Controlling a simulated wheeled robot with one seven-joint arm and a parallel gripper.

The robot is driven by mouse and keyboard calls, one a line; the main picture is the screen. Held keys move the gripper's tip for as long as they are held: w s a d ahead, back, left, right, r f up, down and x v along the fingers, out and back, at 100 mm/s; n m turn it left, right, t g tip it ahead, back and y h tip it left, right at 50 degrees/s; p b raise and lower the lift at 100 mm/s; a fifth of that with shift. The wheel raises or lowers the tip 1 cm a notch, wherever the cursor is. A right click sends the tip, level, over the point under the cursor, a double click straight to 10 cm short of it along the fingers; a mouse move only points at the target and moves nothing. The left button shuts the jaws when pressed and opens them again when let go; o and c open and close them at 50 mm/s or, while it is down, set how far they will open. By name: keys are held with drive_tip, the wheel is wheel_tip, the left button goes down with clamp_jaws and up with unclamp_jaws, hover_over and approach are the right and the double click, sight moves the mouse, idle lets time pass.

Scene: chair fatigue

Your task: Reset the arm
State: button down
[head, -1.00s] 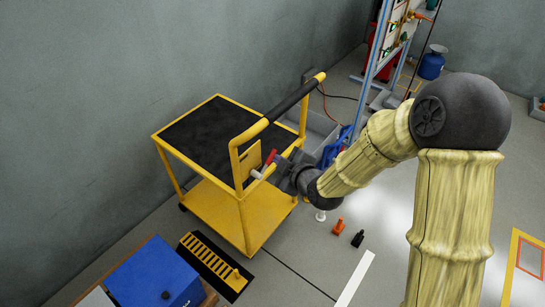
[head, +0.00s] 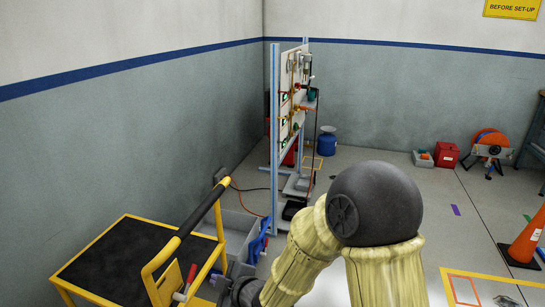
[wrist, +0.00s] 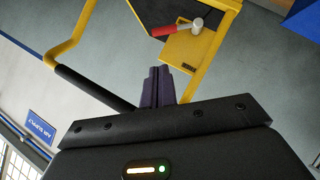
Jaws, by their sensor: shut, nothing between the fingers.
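My arm, with pale yellow segments and a dark rounded joint, reaches toward the yellow cart in the head view. My gripper (wrist: 160,86) shows in the wrist view with its two dark fingers together and nothing between them. Beyond the fingertips is a red and white handle (wrist: 178,27) in front of a yellow plate (wrist: 190,48) on the cart. The handle also shows in the head view (head: 190,277). In the head view my gripper is low in the picture, close to the handle's right, and its fingertips are hard to make out.
The cart (head: 130,219) has a black top and a black push bar (head: 203,207). A grey bin (head: 238,227) and a tall blue-framed panel (head: 274,140) stand behind it. An orange cone (head: 527,240) is at right. Open floor lies right of the panel.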

drive_tip(key=s+d+m+g+h, duration=0.2)
drive_tip(key=d+m+h, duration=0.8)
drive_tip(key=d, duration=1.4)
drive_tip(key=s+d+r+m+g, duration=0.1)
drive_tip(key=s+d+m+g, duration=0.2)
drive_tip(key=s+d+m, duration=0.55)
wheel_tip(320, 180, up, 21)
drive_tip(key=p, duration=2.1)
drive_tip(key=shift+w+a, duration=0.2)
drive_tip(key=shift+a, duration=0.2)
